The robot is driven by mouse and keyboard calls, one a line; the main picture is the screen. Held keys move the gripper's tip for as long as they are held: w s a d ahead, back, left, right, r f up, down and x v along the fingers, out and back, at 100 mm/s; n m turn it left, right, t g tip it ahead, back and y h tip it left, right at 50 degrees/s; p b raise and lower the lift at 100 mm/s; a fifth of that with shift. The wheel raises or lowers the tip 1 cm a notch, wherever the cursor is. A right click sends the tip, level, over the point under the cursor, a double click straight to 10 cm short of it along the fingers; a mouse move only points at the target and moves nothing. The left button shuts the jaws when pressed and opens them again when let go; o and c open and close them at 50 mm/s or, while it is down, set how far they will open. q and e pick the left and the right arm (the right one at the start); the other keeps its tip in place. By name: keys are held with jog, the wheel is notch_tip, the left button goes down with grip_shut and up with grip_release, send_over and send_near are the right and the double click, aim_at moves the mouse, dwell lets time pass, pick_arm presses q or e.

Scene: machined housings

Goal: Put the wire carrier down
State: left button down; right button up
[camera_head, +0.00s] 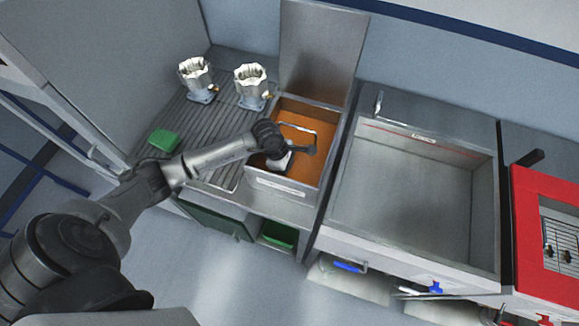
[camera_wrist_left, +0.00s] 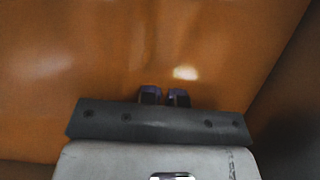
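My left gripper (camera_head: 297,151) is over a steel basin with an orange inside (camera_head: 312,171). In the left wrist view its two dark fingertips (camera_wrist_left: 165,97) are close together with a narrow gap, against orange surface; I see no wire between them. A thin pale wire outline, apparently the wire carrier (camera_head: 297,127), shows in the basin just behind the gripper in the head view. My gripper hides its near part, so I cannot tell whether they touch or whether it is held. My right gripper is not in view.
Two metal housings (camera_head: 196,80) (camera_head: 251,86) stand on a ribbed drainboard (camera_head: 190,127) with a green block (camera_head: 164,139). The basin's lid (camera_head: 322,52) stands up at the back. A larger empty tank (camera_head: 405,195) is to the right, then a red-framed unit (camera_head: 530,215).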

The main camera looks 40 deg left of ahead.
pick_arm(q)
jog(key=shift+f, duration=0.15)
jog(key=c, duration=1.3)
grip_release()
jog(key=shift+c, duration=0.2)
jog(key=v, duration=1.2)
jog(key=shift+b, duration=0.35)
